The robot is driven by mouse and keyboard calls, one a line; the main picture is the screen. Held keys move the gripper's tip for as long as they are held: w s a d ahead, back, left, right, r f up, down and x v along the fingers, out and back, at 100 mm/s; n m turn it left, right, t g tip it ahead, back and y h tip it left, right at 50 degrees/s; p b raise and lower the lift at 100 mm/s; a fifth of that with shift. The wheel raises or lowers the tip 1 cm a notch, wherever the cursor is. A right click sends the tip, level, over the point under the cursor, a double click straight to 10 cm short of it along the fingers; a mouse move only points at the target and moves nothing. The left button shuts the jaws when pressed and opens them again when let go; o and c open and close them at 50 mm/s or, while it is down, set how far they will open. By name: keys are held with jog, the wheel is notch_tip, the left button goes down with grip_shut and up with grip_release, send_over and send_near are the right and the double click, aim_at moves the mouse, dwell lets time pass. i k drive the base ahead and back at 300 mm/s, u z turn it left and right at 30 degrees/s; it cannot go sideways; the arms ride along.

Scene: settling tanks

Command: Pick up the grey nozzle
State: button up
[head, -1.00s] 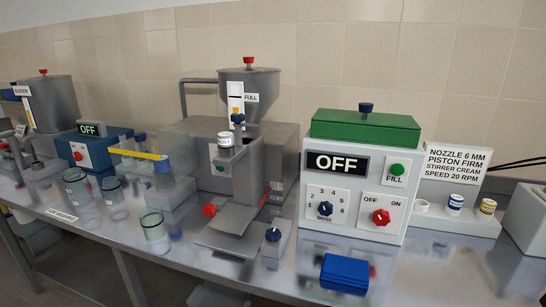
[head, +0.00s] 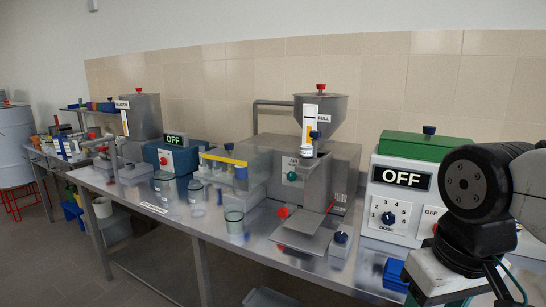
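I cannot make out a grey nozzle for certain in the current head view. The steel filling machine (head: 342,172) with its hopper (head: 322,112) stands on the bench. A small pale cylinder (head: 306,150) with a dark band sits on its front, too small to identify. The stand with small cylindrical pieces, seen earlier beside the control box, is now hidden behind my arm or outside the picture. My arm fills the right edge, in front of the control box. My gripper is not in view.
The control box (head: 402,179) reads OFF and has a green lid (head: 428,147). A blue box (head: 396,273) lies at its front. Glass beakers (head: 234,222) stand along the steel bench (head: 185,222). A drum (head: 15,145) stands far left.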

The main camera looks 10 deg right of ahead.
aim_at(305, 151)
jog(key=u, duration=1.8)
jog(key=i, duration=1.15)
jog(key=z, duration=3.5)
